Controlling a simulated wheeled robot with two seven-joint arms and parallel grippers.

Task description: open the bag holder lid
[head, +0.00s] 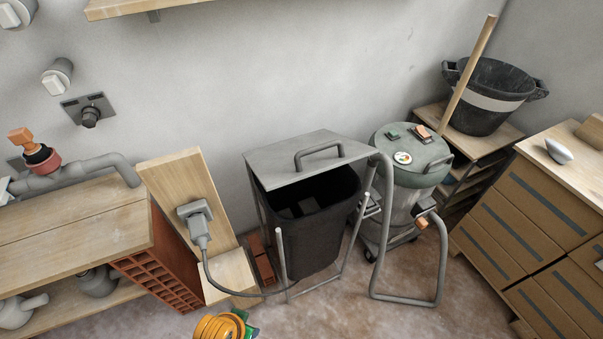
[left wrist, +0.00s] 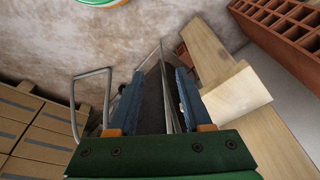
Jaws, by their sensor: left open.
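In the head view the bag holder is a grey tube frame (head: 281,255) around a dark bag or bin (head: 318,232). Its flat grey lid (head: 275,160) lies over the top and carries a bent bar handle (head: 319,148) near its front edge. The dark inside shows below that edge. My left gripper (left wrist: 160,76) shows only in the left wrist view, with its blue fingers apart. A dark grey part shows between and beyond the fingers; I cannot tell whether it is the lid or the bag, or whether they touch it. My right gripper is in neither view.
A grey-green vacuum (head: 412,160) with a bent tube stands right of the holder. A wooden board with a plug (head: 195,214) and cable stands left. A black bucket (head: 487,98) and drawers (head: 540,225) are at right. A yellow coil (head: 220,327) lies in front.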

